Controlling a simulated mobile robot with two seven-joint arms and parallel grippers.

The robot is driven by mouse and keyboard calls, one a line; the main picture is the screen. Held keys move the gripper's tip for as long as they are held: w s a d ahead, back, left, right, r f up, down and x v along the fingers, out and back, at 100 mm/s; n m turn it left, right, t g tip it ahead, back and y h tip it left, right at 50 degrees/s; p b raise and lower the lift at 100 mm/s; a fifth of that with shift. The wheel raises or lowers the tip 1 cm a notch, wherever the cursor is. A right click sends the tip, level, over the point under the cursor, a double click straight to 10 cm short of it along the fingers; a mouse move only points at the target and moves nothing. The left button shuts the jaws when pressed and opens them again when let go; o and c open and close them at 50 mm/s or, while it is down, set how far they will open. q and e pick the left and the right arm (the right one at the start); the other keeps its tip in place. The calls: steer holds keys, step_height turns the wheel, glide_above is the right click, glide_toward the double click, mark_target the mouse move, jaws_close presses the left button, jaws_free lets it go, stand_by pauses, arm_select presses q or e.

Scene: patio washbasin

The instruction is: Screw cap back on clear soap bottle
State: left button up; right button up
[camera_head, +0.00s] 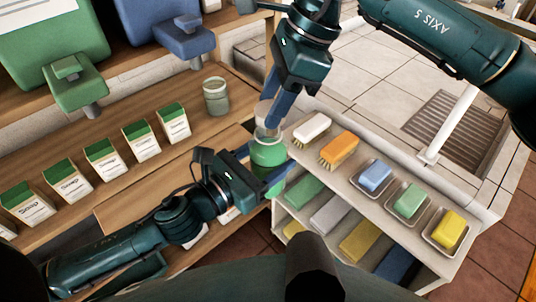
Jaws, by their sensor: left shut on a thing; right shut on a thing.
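The clear soap bottle (268,153), filled with green liquid, is upright near the middle of the head view. My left gripper (266,170) is shut on its body from the left, with a finger across its lower front. My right gripper (273,106) comes from above and is shut on a pale cap (263,113). The cap is directly over the bottle's neck, very close to it. I cannot tell whether cap and neck touch. The fingers partly cover the cap.
A white shelf (432,262) right of the bottle holds brushes (338,149) and soap bars in dishes (375,178). Several soap boxes (103,158) and a glass jar (216,96) stand on the wooden shelf at left. Large green (60,45) and blue dispensers (180,30) are above.

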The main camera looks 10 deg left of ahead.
arm_select(q)
steer(key=shift+r, duration=0.1)
arm_select(e)
steer(key=shift+a+r, duration=0.15)
stand_by(0.6)
steer(key=shift+f, duration=0.95)
steer(key=shift+f, duration=0.55)
